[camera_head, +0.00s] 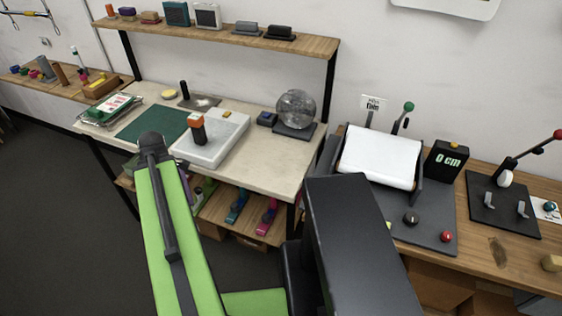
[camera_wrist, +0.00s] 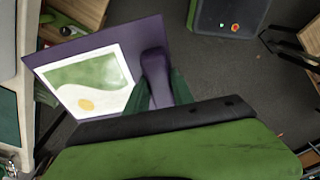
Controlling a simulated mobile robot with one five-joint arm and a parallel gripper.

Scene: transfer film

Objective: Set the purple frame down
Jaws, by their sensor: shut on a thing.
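The purple frame (camera_wrist: 138,45) shows in the wrist view, holding a white-bordered picture of green and cream shapes with a yellow spot. My gripper (camera_wrist: 160,88) is shut on a rounded purple part of the frame, with a dark green finger on each side of it. The frame is tilted in the picture, and the grey floor shows beyond it. In the head view my green arm reaches toward the pale worktable (camera_head: 265,150). My gripper and the frame cannot be made out clearly there.
A wooden bench (camera_head: 490,258) with equipment stands at right. The table's front centre has bare room.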

